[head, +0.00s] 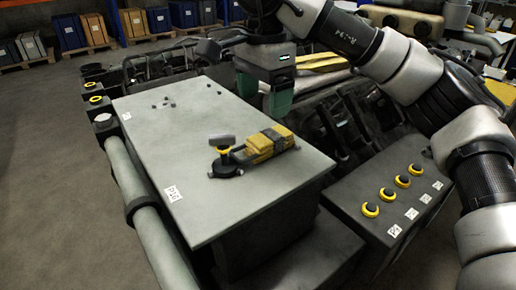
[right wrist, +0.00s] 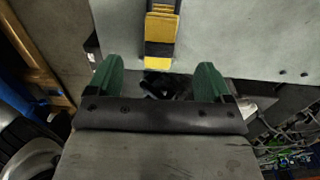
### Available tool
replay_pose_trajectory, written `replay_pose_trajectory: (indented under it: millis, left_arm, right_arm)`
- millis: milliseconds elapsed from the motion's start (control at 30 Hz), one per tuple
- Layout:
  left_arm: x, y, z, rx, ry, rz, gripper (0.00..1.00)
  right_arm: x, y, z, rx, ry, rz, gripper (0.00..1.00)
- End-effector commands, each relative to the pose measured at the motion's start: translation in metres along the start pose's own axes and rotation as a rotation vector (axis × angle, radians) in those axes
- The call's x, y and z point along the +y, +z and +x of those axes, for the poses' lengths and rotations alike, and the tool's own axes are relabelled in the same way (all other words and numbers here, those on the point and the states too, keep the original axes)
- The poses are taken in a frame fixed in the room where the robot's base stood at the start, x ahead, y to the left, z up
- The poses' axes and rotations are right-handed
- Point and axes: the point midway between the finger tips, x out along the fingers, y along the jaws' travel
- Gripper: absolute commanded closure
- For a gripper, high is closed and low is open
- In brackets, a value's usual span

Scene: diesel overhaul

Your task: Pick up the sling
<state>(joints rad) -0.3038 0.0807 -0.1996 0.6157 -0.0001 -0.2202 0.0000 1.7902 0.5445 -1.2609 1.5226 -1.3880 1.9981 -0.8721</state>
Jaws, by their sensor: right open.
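The sling (head: 283,134) looks like a folded yellow bundle with a dark band around it. It lies on the grey table top (head: 190,130), right of its middle. In the right wrist view the sling (right wrist: 162,28) shows at the top centre, beyond the fingertips. My right gripper (head: 278,100) has green fingers and hangs above the far side of the table top, apart from the sling. In the right wrist view my right gripper (right wrist: 159,80) is open, with nothing between its fingers. My left gripper is not in view.
A dark fitting with a yellow ring and grey top (head: 223,153) sits against the sling's left end. Small dark pieces (head: 164,103) lie at the table's far left. A grey box with yellow-ringed knobs (head: 387,194) stands at right. Dark machinery (head: 345,125) lies behind the table.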

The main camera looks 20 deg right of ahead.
Motion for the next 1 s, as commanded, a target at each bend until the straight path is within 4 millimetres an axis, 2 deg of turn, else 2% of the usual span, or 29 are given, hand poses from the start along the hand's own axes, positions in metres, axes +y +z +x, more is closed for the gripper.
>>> replay_pose_trajectory:
  millis: [200,433,700,1000]
  left_arm:
    - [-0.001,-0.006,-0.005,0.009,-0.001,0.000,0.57]
    - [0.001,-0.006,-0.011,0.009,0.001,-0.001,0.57]
    - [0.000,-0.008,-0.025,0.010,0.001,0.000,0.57]
    - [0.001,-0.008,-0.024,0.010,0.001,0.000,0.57]
  right_arm:
    - [0.000,-0.001,0.033,-0.001,0.003,-0.001,0.19]
    - [-0.002,-0.001,0.050,-0.002,0.002,0.000,0.19]
    - [-0.006,-0.003,0.088,-0.002,0.002,0.000,0.19]
    - [-0.006,-0.003,0.095,-0.002,0.000,0.000,0.19]
